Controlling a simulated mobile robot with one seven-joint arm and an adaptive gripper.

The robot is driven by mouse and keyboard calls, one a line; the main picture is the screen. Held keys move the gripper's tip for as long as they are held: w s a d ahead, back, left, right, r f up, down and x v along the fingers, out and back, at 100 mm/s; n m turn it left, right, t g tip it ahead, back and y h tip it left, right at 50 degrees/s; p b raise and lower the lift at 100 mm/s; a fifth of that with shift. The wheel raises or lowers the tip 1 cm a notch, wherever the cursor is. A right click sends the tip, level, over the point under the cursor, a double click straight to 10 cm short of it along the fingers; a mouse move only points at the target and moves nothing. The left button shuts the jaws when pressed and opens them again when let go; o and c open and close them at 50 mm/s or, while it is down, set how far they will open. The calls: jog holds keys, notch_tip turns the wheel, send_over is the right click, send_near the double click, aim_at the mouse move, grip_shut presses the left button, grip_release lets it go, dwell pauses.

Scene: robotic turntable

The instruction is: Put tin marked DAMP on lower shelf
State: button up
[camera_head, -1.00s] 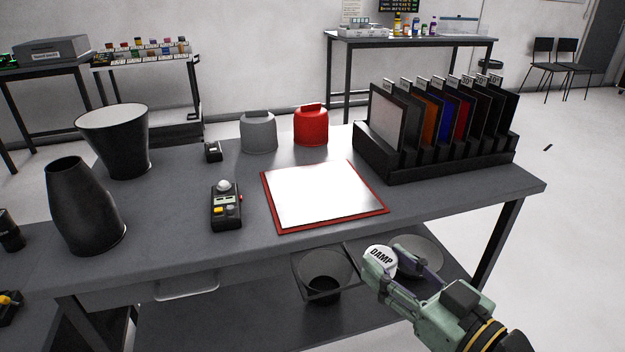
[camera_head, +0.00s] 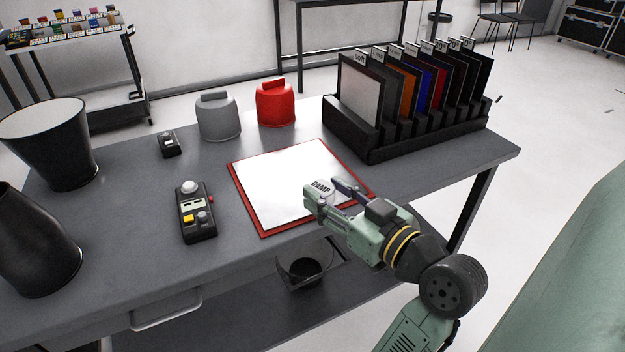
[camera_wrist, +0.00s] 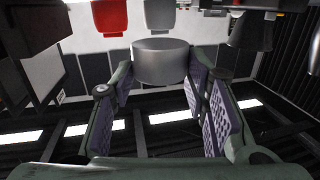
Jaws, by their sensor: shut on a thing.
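The tin marked DAMP (camera_head: 320,188) is a small white round tin with black letters on top. My gripper (camera_head: 328,196) is shut on it, with a finger on either side. In the head view the tin overlaps the front right part of the white board; its height above the board is hard to tell. The wrist view shows the tin (camera_wrist: 160,62) as a grey cylinder between the fingertips. The lower shelf (camera_head: 230,322) is the dark board under the table, partly hidden by the tabletop and my arm.
A red-edged white board (camera_head: 275,180) lies on the table (camera_head: 130,235). A black rack of panels (camera_head: 385,150) stands behind right. A button box (camera_head: 195,212), grey pot (camera_head: 217,117) and red pot (camera_head: 275,103) stand left and behind. A dark round holder (camera_head: 304,272) is below the front edge.

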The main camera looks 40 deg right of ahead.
aim_at(324, 180)
jog(key=w, duration=0.2)
jog(key=w+d+p, duration=0.1)
jog(key=w+d, duration=0.1)
jog(key=w, duration=0.1)
jog(key=shift+w+f, duration=0.15)
jog(key=shift+w, duration=0.15)
jog(key=shift+w+d+f, duration=0.2)
jog(key=shift+w+d, duration=0.05)
jog(key=shift+w, duration=0.3)
jog(key=shift+f+p, duration=0.75)
jog(key=shift+f, duration=0.95)
jog(key=shift+f, duration=0.2)
jog(key=o, duration=1.1)
jog(key=shift+o, duration=0.2)
jog(key=shift+r, duration=0.25)
jog(key=s+b, duration=0.3)
jog(key=s, duration=0.9)
jog(key=shift+r, duration=0.3)
